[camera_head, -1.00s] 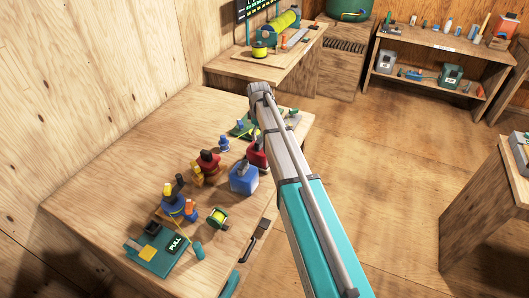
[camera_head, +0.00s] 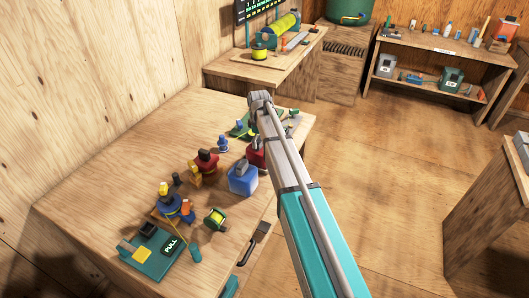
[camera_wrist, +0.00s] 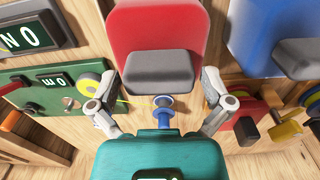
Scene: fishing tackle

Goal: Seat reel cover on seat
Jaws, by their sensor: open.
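I cannot tell for sure which piece is the reel cover. A red block-like cover (camera_wrist: 156,22) with a dark grey grip (camera_wrist: 158,74) is straight ahead in the wrist view; it is partly hidden by my arm in the head view (camera_head: 255,157). A similar blue cover (camera_wrist: 280,30) is to its right; it stands on the bench in the head view (camera_head: 242,181). My gripper (camera_wrist: 160,78) is open, its fingers on either side of the red cover's grip, with nothing visibly clamped. A small blue spool-like piece (camera_wrist: 164,102) shows between the fingers. I cannot identify the seat.
The wooden bench (camera_head: 105,180) is clear at its left. Several reels and a green board with a PULL sign (camera_head: 172,246) stand along its front. In the wrist view, a green board with a yellow disc (camera_wrist: 89,84) is close to the left finger.

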